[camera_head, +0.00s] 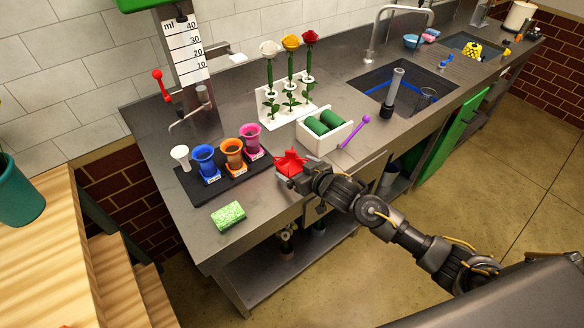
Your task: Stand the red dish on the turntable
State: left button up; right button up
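A small red angular thing (291,161), which looks like the red dish, is at the end of my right gripper (285,174), near the front edge of the steel counter. They overlap in this view, so I cannot tell whether the fingers are closed on it or only beside it. Its underside is hidden, so contact with the counter is unclear. I cannot make out a turntable. My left gripper is not in view.
A black mat (258,172) with blue, orange and pink cups stands left of the gripper. A white box with green rolls (325,122), a purple tool (355,131) and flowers in a white stand (287,113) lie behind. A green sponge (228,214) sits front left.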

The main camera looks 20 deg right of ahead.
grip_shut()
dwell(0.5)
jog(key=shift+r, duration=0.1)
jog(key=shift+r, duration=0.5)
jog(key=shift+r+b, duration=0.45)
jog(key=shift+r, duration=0.4)
jog(key=s+a+r+b, duration=0.1)
jog(key=s+a+r, duration=0.2)
jog(key=s+r, duration=0.7)
jog(key=s, duration=0.3)
jog(key=shift+s+a, duration=0.15)
jog(key=shift+s, duration=0.15)
jog(key=shift+r, duration=0.1)
jog(key=shift+w, duration=0.1)
